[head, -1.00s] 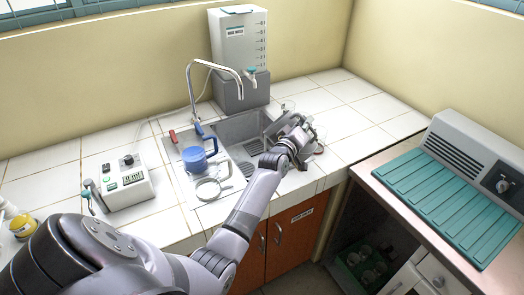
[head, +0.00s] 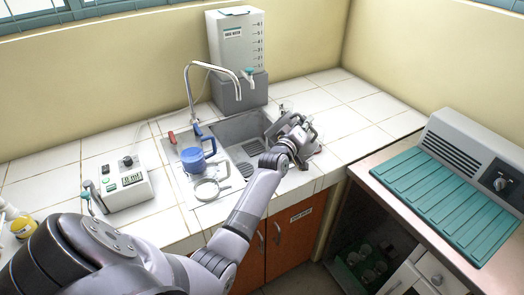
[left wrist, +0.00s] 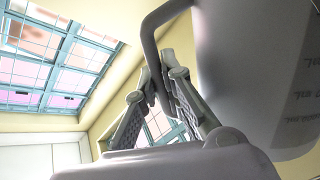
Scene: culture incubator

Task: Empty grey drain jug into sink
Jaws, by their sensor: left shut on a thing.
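My left gripper (head: 294,138) is over the right side of the sink (head: 238,128) in the head view. In the left wrist view its fingers (left wrist: 165,95) are closed on the handle (left wrist: 152,45) of the grey drain jug (left wrist: 250,70), whose wall with faint volume marks fills the right of that view. In the head view the jug is mostly hidden behind the gripper, so its tilt and contents cannot be told. My right gripper is out of view.
A tall faucet (head: 188,90) and a grey-white water tank (head: 236,50) stand behind the sink. A white meter box (head: 126,186) is further left.

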